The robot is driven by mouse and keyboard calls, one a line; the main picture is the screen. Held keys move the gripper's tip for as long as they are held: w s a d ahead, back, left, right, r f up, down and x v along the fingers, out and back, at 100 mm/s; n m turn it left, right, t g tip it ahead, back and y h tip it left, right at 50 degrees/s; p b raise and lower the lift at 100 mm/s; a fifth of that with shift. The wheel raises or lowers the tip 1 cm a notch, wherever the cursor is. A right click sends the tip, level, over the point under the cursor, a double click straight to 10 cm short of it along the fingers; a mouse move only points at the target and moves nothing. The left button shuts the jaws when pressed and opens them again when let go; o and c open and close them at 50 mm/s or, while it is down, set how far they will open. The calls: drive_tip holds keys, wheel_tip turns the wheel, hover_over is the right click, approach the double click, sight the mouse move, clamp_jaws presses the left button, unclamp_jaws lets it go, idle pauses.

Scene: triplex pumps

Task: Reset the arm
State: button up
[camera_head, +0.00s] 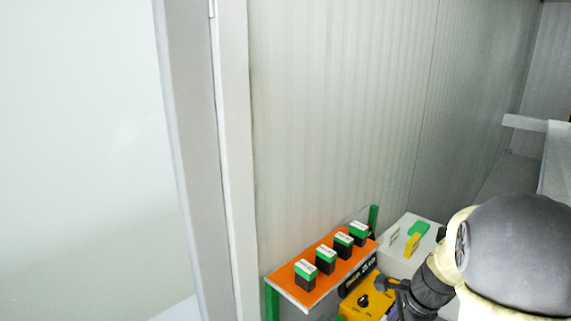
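My arm comes in from the lower right, with a large dark joint and cream links. My gripper (391,284) is small and dark at its lower left end, over or beside a yellow box (360,302) with a round black knob. I cannot tell whether it touches the box. Its fingers are too small and partly hidden to show whether they are open or hold anything.
An orange-topped shelf (287,280) with green posts carries several black-and-green blocks (325,260). Behind my arm stands a white box (402,262) with green and yellow parts. A ribbed wall (340,120) rises behind; a pale post (232,150) stands left.

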drive_tip(key=s+a+n+h, duration=0.2)
drive_tip(key=s+a+n, duration=0.7)
drive_tip(key=n, duration=1)
drive_tip(key=shift+a+f+n, duration=0.15)
drive_tip(key=shift+n, duration=0.15)
drive_tip(key=shift+c, duration=0.3)
